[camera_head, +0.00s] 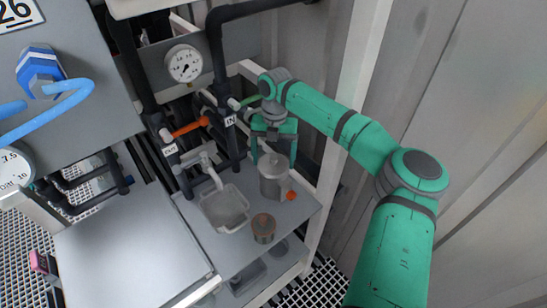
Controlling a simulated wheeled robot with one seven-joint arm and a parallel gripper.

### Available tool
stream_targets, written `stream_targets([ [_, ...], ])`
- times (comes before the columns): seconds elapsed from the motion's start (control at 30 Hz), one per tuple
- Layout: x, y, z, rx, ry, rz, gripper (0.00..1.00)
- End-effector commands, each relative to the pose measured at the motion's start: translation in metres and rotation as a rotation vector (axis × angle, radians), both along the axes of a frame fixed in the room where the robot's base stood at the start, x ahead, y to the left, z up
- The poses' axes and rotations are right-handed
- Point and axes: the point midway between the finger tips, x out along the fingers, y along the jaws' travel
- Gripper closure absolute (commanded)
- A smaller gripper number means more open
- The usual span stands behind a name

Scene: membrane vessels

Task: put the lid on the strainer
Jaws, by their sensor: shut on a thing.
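The strainer (272,186) is a grey metal cylinder standing upright on the grey bench, right of the basin. My gripper (274,158) is directly above it with its green fingers pointing down, one on each side of the strainer's top. It is shut on a grey round piece between the fingers, which looks like the lid (272,161). The lid is at or just above the strainer's rim; I cannot tell whether they touch. The gripper partly hides the lid's edges.
A small round container with a reddish-brown top (263,228) stands in front of the strainer. A grey basin (225,208) under a tap is to the left. Pipes and an orange-handled valve (190,128) rise behind.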

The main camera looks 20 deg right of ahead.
Motion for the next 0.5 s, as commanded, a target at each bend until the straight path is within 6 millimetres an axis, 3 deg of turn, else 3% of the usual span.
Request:
stream_targets([
  [0.27,0.0003,0.0001,-0.0013,-0.001,0.000,0.000,0.46],
  [0.3,0.0002,0.0002,-0.0015,-0.002,0.000,0.000,0.09],
  [0.33,0.0001,-0.0003,-0.0015,-0.001,0.000,0.000,0.02],
  [0.5,0.0001,-0.0004,-0.0011,-0.001,0.000,-0.001,0.00],
])
